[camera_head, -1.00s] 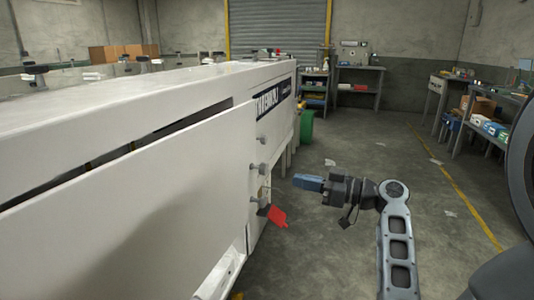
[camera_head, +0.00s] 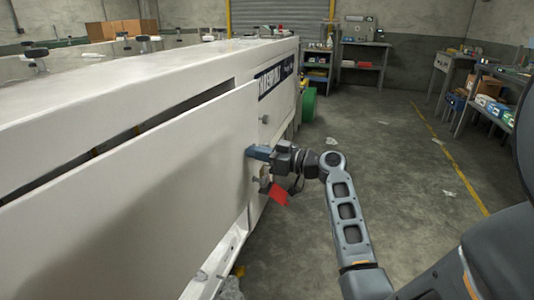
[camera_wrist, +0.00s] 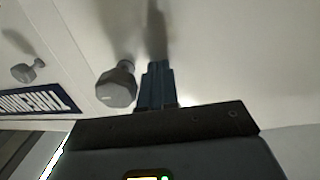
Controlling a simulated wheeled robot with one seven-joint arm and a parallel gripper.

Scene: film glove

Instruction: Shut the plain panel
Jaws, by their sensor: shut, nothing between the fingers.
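The plain panel (camera_head: 130,170) is a long white panel on the side of the white machine (camera_head: 150,75). It stands out from the machine, with a dark gap along its top edge and an opening below. My gripper (camera_head: 253,152) is shut and empty, with its blue fingers at the panel's right end. In the wrist view the fingers (camera_wrist: 155,85) point at the white surface beside a grey knob (camera_wrist: 117,86). I cannot tell whether they touch it. A second knob (camera_wrist: 28,71) is farther left there, above the dark lettered label (camera_wrist: 40,101).
A red tag (camera_head: 277,195) hangs just below my gripper. A green bin (camera_head: 309,104) stands beyond the machine's far end. Shelves with boxes (camera_head: 490,105) line the right wall.

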